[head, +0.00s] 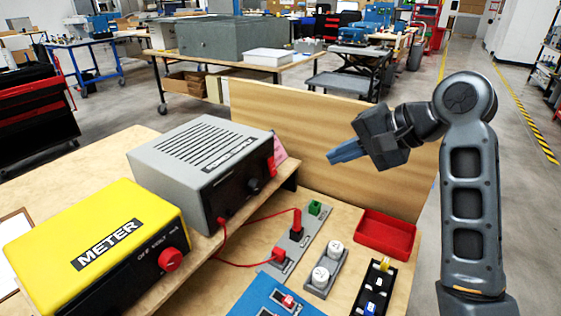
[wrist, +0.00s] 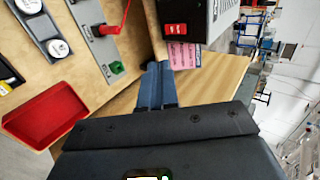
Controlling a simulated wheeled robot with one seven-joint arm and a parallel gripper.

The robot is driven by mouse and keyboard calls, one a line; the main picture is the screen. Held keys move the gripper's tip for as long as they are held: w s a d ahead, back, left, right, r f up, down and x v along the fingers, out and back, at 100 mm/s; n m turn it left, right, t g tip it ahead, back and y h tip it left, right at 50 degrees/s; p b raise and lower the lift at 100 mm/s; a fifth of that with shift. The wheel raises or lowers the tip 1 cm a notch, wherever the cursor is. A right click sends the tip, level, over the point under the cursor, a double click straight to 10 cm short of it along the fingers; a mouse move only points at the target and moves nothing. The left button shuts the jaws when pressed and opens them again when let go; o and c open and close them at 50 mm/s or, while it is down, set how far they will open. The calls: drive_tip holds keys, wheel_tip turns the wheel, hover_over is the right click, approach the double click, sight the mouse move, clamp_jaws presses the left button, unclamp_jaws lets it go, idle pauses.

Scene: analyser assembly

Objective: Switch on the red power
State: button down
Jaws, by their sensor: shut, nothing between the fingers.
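The red power switch (head: 271,165) is on the front face of the grey vented box (head: 205,150), near its far end. In the wrist view the red switch (wrist: 176,29) shows on the box's dark front panel, just beyond my fingertips. Whether it is on or off I cannot tell. My gripper (head: 331,157) is in the air to the right of the box, its blue fingers pointing left toward the switch and apart from it. In the wrist view the fingers (wrist: 156,72) are together and empty.
A yellow meter (head: 105,235) with a red knob stands left of the grey box. A wooden back panel (head: 320,140) rises behind the bench. Red cables, a grey terminal strip (head: 286,262), a red tray (head: 385,236) and small parts lie on the bench to the right.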

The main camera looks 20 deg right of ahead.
approach(274, 169)
drive_tip(key=s+d+f+x, duration=0.1)
drive_tip(key=x, duration=0.4)
drive_tip(key=shift+w+a+f+b, duration=0.3)
drive_tip(key=shift+w+a+b, duration=0.1)
drive_tip(key=shift+w+a, duration=0.4)
drive_tip(key=shift+w+f+t+y, duration=0.2)
drive_tip(key=shift+t+y, duration=0.1)
drive_tip(key=shift+t, duration=0.1)
drive_tip(key=shift+a+r, duration=0.1)
drive_tip(key=shift+r, duration=0.05)
